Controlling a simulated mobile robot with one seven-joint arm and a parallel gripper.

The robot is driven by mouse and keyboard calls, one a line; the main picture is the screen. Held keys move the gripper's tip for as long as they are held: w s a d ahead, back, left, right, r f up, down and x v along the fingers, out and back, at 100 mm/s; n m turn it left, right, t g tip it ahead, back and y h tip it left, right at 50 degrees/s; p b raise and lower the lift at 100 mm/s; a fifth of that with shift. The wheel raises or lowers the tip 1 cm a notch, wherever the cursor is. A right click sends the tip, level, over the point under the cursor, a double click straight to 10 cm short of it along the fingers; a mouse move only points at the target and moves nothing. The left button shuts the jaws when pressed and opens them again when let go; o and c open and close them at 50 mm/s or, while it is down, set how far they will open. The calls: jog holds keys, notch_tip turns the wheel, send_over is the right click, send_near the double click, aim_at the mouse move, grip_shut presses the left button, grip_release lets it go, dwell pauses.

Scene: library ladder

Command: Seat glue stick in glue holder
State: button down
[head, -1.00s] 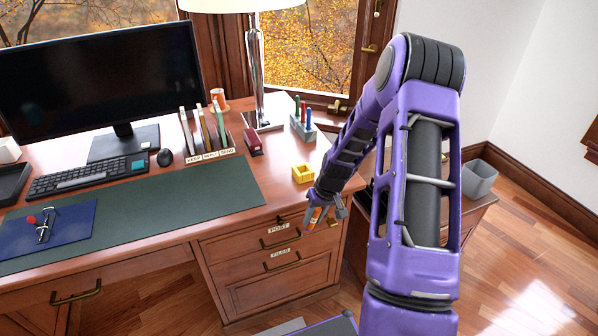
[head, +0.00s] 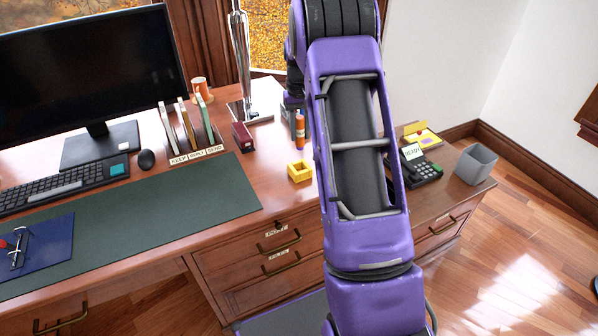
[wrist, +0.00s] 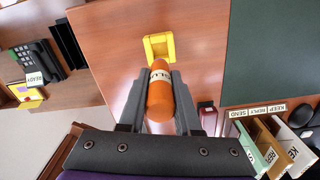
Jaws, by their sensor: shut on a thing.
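The orange glue stick (wrist: 159,97) with a pale label band is held between the two grey fingers of my gripper (wrist: 159,88) in the wrist view. In the head view the glue stick (head: 300,130) hangs roughly upright above the desk, and my gripper (head: 295,104) is partly hidden by my arm. The glue holder is the small square yellow cup (head: 299,172) on the desk, open at the top. It shows just beyond the stick's end in the wrist view (wrist: 170,45). The stick appears apart from the holder; its exact height is unclear.
A dark red stapler-like object (head: 243,137) and a file rack (head: 190,135) stand left of the holder. A lamp (head: 241,70) is behind. A phone (head: 415,168) and grey bin (head: 476,164) are right.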

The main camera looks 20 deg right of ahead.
aim_at(298, 116)
notch_tip(298, 116, down, 10)
jog(key=shift+r, duration=0.15)
dwell(0.3)
jog(key=shift+b, duration=0.35)
jog(key=c, duration=0.6)
grip_release()
jog(key=r, duration=0.5)
jog(key=r+p, duration=0.1)
jog(key=r, duration=1.1)
jog(key=shift+w+a, duration=0.15)
jog(key=shift+w, duration=0.25)
